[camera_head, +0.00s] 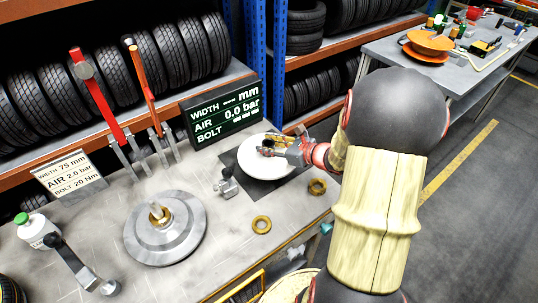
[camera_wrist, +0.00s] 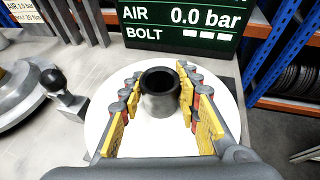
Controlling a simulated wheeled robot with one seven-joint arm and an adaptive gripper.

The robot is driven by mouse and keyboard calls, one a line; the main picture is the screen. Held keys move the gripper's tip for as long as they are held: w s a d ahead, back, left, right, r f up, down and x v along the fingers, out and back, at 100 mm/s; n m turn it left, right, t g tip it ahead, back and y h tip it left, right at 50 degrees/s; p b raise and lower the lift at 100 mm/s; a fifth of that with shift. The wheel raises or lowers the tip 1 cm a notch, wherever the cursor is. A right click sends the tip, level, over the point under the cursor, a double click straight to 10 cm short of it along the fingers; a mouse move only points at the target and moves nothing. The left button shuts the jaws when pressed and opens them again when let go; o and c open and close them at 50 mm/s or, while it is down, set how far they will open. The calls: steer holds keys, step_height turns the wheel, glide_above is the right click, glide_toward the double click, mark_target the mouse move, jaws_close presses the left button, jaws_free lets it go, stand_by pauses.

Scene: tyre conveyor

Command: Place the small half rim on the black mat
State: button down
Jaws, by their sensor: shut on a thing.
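The small half rim is a white disc (camera_head: 256,168) with a grey hollow hub (camera_wrist: 159,98) standing up at its centre. My gripper (camera_head: 270,148) is shut on this hub. In the wrist view its yellow-padded fingers lie on both sides of the hub, with the white disc (camera_wrist: 158,140) below them. The black mat (camera_head: 263,190) lies on the worktable under the disc, and its corners show around it. The disc appears level and roughly centred over the mat. I cannot tell whether it touches the mat or hangs just above it.
A display screen (camera_head: 224,112) stands behind the mat. A small dark-knobbed lever (camera_head: 228,184) is close to its left. Brass rings (camera_head: 261,225) lie in front. A round grey metal fixture (camera_head: 165,235) stands further left. Tyre racks (camera_head: 130,75) line the back.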

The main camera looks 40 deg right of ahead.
steer(key=shift+w+d+f, duration=0.5)
steer(key=shift+d+f, duration=0.05)
steer(key=shift+f, duration=0.25)
steer(key=shift+w+d+f+b, duration=0.15)
steer(key=shift+f+b, duration=0.85)
steer(key=shift+f, duration=0.65)
steer(key=shift+f, duration=0.15)
steer(key=c, duration=1.3)
jaws_free()
